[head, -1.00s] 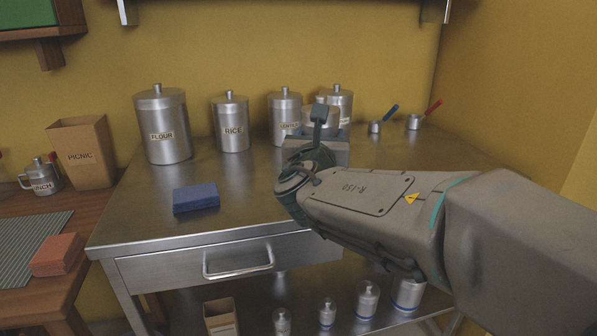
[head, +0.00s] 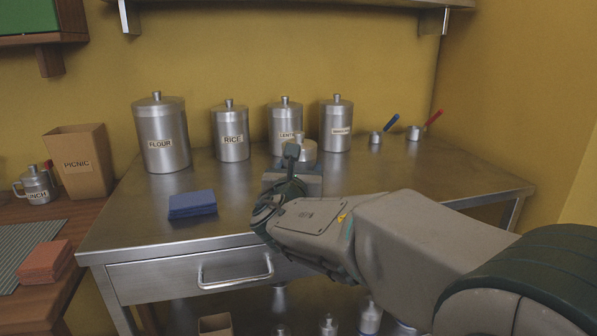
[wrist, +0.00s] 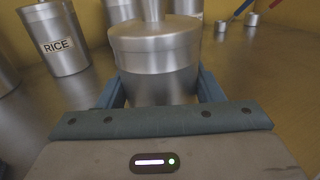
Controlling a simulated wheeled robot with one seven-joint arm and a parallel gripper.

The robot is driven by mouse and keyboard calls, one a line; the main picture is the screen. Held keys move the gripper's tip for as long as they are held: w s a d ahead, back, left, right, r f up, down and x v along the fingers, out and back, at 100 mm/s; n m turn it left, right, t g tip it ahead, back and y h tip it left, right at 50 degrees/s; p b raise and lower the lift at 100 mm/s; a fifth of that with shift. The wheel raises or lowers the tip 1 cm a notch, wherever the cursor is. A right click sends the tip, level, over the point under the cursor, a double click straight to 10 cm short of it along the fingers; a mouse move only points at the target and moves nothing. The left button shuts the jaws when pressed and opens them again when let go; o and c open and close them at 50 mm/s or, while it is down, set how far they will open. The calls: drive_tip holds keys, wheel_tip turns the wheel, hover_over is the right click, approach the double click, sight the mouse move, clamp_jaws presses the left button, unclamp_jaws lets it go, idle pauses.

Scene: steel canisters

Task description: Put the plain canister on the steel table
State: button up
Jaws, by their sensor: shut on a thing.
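The plain canister (head: 306,152) is a short steel pot with a knobbed lid, and no label shows on it. My gripper (head: 297,166) is shut on it over the steel table (head: 243,189), in front of the lentils canister (head: 284,117). In the wrist view the plain canister (wrist: 158,62) stands upright between the blue fingers of my gripper (wrist: 160,92). Its base is hidden by my gripper, so I cannot tell whether it touches the tabletop.
The flour canister (head: 161,130), rice canister (head: 231,130) and another labelled canister (head: 336,125) stand along the back. Two small pots with blue (head: 376,137) and red (head: 414,132) handles are at right. A blue block (head: 192,204) lies front left.

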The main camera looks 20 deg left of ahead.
drive_tip(key=o, duration=1.1)
drive_tip(key=shift+o, duration=0.2)
drive_tip(key=shift+s+r, duration=0.1)
drive_tip(key=shift+s, duration=0.05)
drive_tip(key=s, duration=0.3)
drive_tip(key=s+d+p, duration=0.1)
drive_tip(key=s, duration=0.3)
drive_tip(key=s+p, duration=0.1)
drive_tip(key=s, duration=0.2)
drive_tip(key=shift+s+d, duration=0.25)
drive_tip(key=shift+d, duration=0.05)
drive_tip(key=shift+s+d, duration=0.1)
drive_tip(key=shift+s, duration=0.45)
